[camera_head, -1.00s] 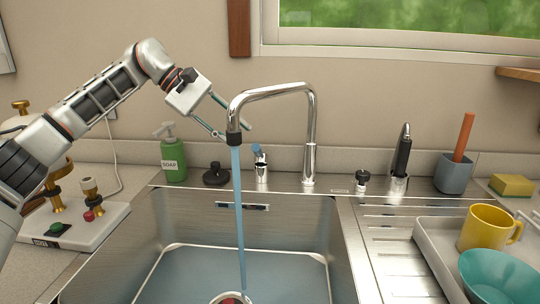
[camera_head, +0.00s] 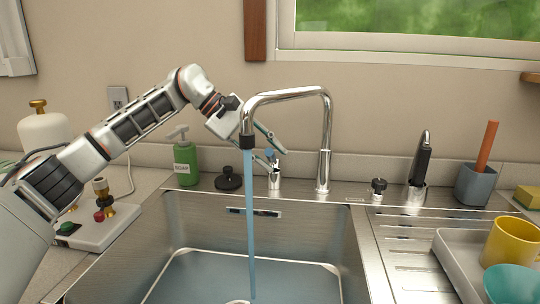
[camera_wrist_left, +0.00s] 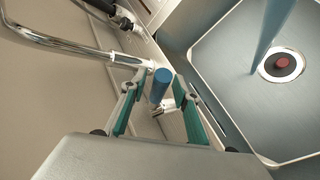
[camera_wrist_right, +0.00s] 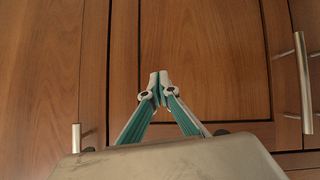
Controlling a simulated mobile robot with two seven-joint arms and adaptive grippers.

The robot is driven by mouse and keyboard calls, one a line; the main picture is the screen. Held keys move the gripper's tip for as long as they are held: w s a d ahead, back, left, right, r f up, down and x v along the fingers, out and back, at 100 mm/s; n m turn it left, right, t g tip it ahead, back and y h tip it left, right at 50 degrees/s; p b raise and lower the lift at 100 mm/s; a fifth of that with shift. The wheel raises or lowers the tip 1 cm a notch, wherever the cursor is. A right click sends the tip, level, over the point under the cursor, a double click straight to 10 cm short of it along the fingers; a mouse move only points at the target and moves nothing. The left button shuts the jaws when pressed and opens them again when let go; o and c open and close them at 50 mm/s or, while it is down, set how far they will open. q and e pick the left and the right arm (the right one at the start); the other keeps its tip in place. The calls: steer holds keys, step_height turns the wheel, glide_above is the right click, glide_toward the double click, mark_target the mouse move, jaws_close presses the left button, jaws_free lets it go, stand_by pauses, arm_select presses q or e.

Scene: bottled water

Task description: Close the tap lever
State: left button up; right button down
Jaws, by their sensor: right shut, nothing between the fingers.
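The tap lever (camera_head: 271,156) has a blue tip and stands on a small chrome base behind the sink, left of the tall spout (camera_head: 325,130). Water (camera_head: 250,220) runs from the spout into the sink. My left gripper (camera_head: 272,146) is just above the lever, partly hidden by the spout. In the left wrist view the blue lever (camera_wrist_left: 160,86) lies between the spread fingers (camera_wrist_left: 157,92), with gaps on both sides. My right gripper (camera_wrist_right: 160,78) is shut and empty in front of wooden cabinet doors.
A green soap bottle (camera_head: 185,165) and a black stopper (camera_head: 228,180) stand left of the lever. A black sprayer (camera_head: 421,160), a grey cup with a brush (camera_head: 475,185) and a yellow mug (camera_head: 512,243) are on the right. A cabinet handle (camera_wrist_right: 304,85) is near my right gripper.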

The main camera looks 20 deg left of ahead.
arm_select(q)
jaws_close()
steer(key=shift+s, duration=0.1)
steer(key=shift+s+f+t+p, duration=0.2)
steer(key=shift+f+t+p, duration=0.05)
steer(key=shift+t+p, duration=0.05)
steer(key=shift+s+d+f+m+t+y, duration=0.1)
steer(key=shift+s+f+m+t+y, duration=0.1)
steer(key=shift+f+m+t, duration=0.55)
steer(key=shift+s+d+f+m+t+y, duration=0.1)
steer(key=shift+s+f+m+t, duration=0.25)
steer(key=shift+f+t, duration=0.65)
steer(key=shift+s+d+f+m+t+y, duration=0.1)
steer(key=shift+f+m+t, duration=0.6)
steer(key=shift+f, duration=0.35)
